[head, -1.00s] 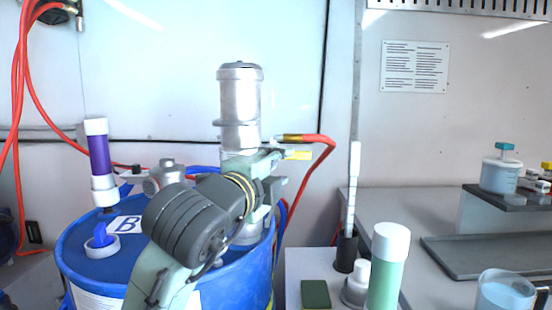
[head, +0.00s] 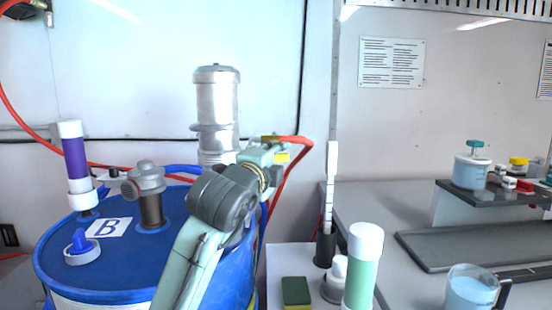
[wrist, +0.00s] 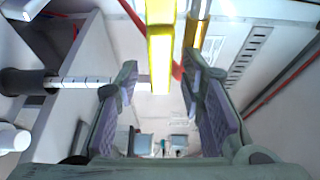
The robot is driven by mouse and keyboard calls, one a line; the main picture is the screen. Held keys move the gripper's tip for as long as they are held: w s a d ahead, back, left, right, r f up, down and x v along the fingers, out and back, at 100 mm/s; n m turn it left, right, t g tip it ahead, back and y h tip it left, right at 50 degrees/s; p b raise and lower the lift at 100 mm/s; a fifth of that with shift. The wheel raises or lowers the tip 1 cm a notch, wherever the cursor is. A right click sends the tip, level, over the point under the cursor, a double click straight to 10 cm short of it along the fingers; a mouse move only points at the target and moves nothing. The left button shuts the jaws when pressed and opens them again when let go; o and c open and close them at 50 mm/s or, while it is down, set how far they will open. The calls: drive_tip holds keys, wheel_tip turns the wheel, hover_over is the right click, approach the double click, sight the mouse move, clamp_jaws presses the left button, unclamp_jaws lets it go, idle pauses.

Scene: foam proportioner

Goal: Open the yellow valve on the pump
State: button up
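The pump (head: 216,105) is a silver cylinder standing on the blue drum (head: 75,265). Its yellow valve handle (head: 282,157) shows as a small strip beside the red hose, just right of my gripper (head: 268,152). In the wrist view the yellow handle (wrist: 160,50) hangs from the top edge, and its lower end lies between the lines of the two fingers. My gripper (wrist: 155,90) is open, with a wide gap and nothing gripped. I cannot tell whether a finger touches the handle. My arm hides the lower pump body in the head view.
The red hose (head: 302,160) runs from a brass fitting (head: 270,138) beside the handle. A purple-and-white tube (head: 75,160) and a grey fitting (head: 148,190) stand on the drum. A green bottle (head: 362,275) and a striped stick (head: 329,190) stand right of the drum.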

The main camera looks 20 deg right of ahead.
drive_tip(key=shift+c, duration=0.2)
clamp_jaws()
idle(0.6)
